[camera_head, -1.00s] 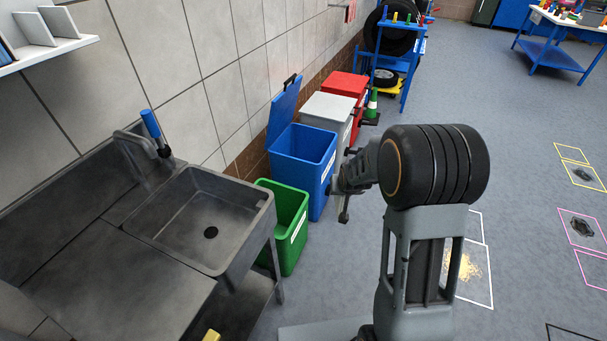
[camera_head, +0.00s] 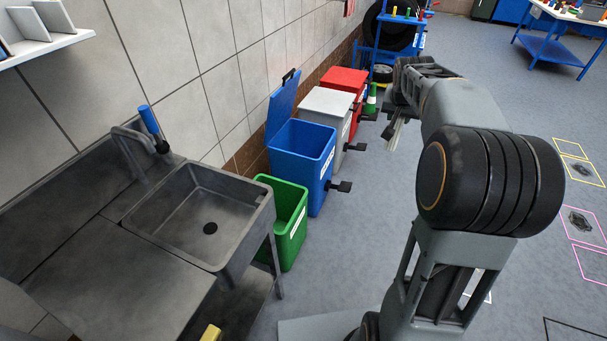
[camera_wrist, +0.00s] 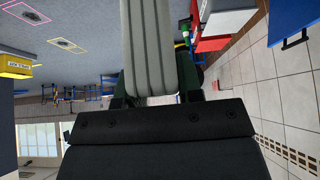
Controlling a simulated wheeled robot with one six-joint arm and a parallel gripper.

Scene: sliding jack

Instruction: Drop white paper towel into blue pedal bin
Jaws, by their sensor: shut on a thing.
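The blue pedal bin (camera_head: 315,178) stands by the wall with its lid (camera_head: 282,106) raised and its top open. Its black pedal (camera_head: 340,187) sticks out at the right. My gripper (camera_head: 393,118) is right of and beyond the bin, apart from it. In the wrist view my gripper (camera_wrist: 152,100) is shut on a white, ribbed strip, which looks like the white paper towel (camera_wrist: 148,45). A small pale piece of it seems to show under my gripper in the head view. The inside bottom of the bin is hidden.
A green bin (camera_head: 290,235) stands nearer, beside the sink (camera_head: 165,215). A grey bin (camera_head: 328,105) and red bin (camera_head: 345,80), both closed, stand beyond the blue one. Floor right of the bins is open.

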